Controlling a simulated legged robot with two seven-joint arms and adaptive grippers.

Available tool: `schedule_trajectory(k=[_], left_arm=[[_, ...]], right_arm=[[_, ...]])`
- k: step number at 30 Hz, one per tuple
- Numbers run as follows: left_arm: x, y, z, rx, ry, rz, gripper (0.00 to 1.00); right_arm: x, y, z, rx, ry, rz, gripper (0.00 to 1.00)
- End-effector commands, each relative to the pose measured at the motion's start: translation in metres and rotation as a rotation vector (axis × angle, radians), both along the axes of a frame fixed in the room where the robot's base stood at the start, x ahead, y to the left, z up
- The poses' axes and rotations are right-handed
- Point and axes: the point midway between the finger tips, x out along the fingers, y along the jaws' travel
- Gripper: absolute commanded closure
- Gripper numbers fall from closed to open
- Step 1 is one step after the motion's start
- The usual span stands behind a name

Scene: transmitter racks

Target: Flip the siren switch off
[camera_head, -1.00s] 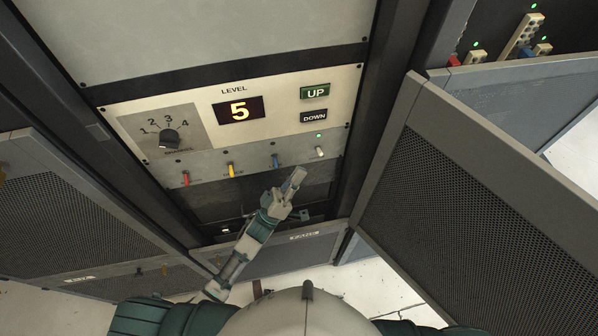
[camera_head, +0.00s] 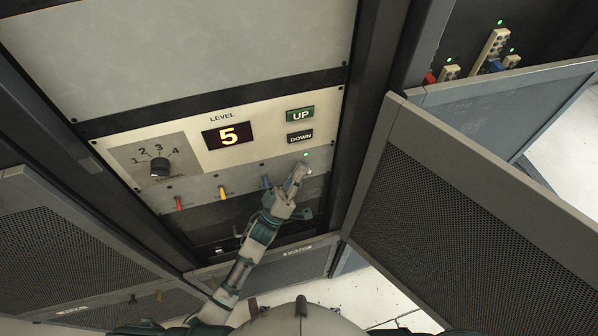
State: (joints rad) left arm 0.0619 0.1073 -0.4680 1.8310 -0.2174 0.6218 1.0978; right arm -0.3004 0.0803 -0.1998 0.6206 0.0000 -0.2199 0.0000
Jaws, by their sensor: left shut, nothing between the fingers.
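A row of toggle switches runs along the grey strip (camera_head: 195,192) under the level panel: a red switch (camera_head: 179,203), a yellow switch (camera_head: 222,192), a blue switch (camera_head: 266,182) and a white switch (camera_head: 308,171) at the right end. I cannot read which label is the siren's. A green light (camera_head: 305,154) glows above the white switch. My left gripper (camera_head: 299,172) is shut and empty, with its fingertips at the white switch, partly covering it. I cannot tell whether they touch. My right gripper is not in view.
The panel above has a dial (camera_head: 160,167), a display (camera_head: 227,135) reading 5, an UP button (camera_head: 300,114) and a DOWN button (camera_head: 300,136). An open mesh door (camera_head: 470,210) stands to the right. Another mesh door (camera_head: 60,245) is at the left.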

Motion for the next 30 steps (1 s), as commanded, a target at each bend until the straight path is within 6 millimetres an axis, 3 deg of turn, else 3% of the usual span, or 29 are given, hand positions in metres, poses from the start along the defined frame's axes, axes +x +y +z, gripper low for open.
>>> schedule_trajectory(k=[30], left_arm=[[-0.0016,-0.0006,-0.0083,0.001,0.001,-0.001,1.00]], right_arm=[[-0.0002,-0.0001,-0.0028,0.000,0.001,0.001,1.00]])
